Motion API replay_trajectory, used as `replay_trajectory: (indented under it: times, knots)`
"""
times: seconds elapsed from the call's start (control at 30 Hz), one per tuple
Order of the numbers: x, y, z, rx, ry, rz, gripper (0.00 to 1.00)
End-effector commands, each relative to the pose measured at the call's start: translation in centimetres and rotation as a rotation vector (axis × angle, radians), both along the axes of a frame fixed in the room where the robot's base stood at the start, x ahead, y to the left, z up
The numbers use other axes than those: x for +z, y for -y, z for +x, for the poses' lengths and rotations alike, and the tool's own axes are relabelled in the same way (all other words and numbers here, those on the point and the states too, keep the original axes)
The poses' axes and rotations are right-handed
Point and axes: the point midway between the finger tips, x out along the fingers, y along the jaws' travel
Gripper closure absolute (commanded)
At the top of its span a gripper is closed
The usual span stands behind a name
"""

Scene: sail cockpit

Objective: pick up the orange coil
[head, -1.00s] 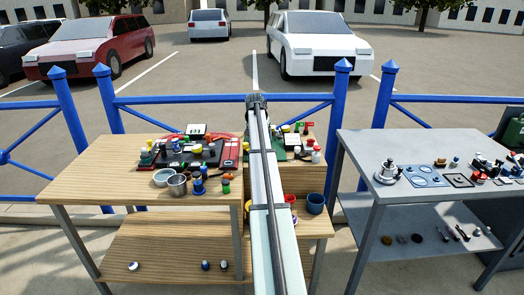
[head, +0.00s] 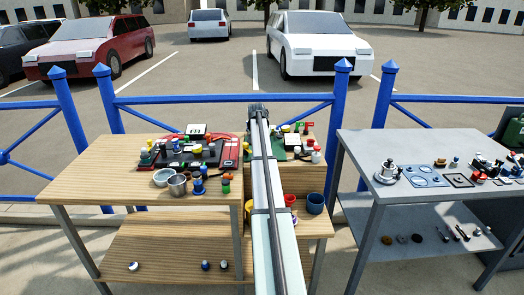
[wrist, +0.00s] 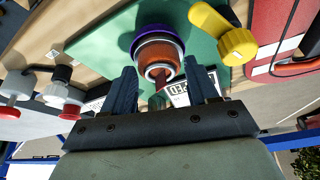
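In the wrist view, a round orange-brown piece (wrist: 160,57) with a pale ring and a purple rim stands on a green board (wrist: 100,45). It looks like the orange coil, but I cannot make out its windings. My gripper (wrist: 162,83) is open, with its two dark blue fingers apart and the orange piece showing between and beyond them. I cannot tell whether the fingers touch it. In the head view, my arm hides the fingertips and the coil.
A yellow-handled piece (wrist: 236,44) is close on the right in the wrist view. Red and white knobs (wrist: 70,108) are on the left. A red panel (wrist: 285,25) is at the right.

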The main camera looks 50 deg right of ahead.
Motion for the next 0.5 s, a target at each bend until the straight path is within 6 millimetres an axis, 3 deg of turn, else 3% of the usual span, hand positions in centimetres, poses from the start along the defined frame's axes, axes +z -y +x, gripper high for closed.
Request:
replay_trajectory:
  times: [0.07, 0.5]
  knots:
    - [0.01, 0.0, 0.0, 0.0, 0.0, 0.0, 0.49]
    - [0.03, 0.0, 0.0, 0.0, 0.0, 0.0, 0.91]
